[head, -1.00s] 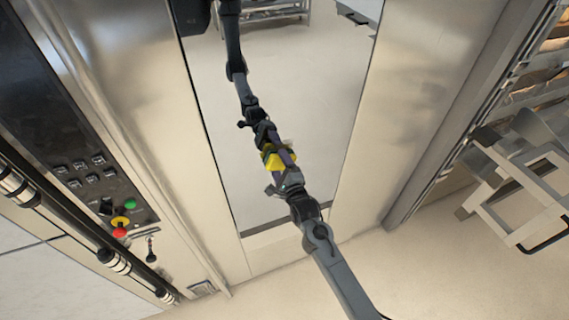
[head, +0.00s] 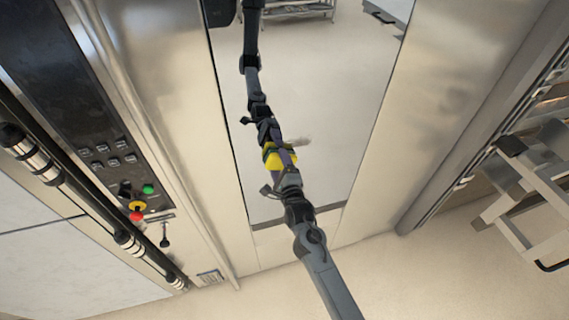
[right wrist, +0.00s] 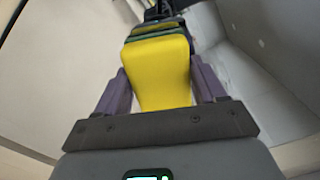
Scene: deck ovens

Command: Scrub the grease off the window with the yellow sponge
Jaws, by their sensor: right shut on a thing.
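The window (head: 335,85) is a tall, mirror-like pane in the steel front, seen in the head view. My right gripper (head: 281,162) is shut on the yellow sponge (head: 271,158) at the lower part of the pane. In the right wrist view the sponge (right wrist: 160,68) sits between the two purple fingers of the gripper (right wrist: 160,88), and its far end meets its reflection. The sponge appears to be at the glass; firm contact is hard to tell. A faint pale brownish smear (head: 301,141) shows just right of the sponge. My left gripper is not in view.
A metal rack (head: 525,185) stands at right. The pane reflects my arm and the room.

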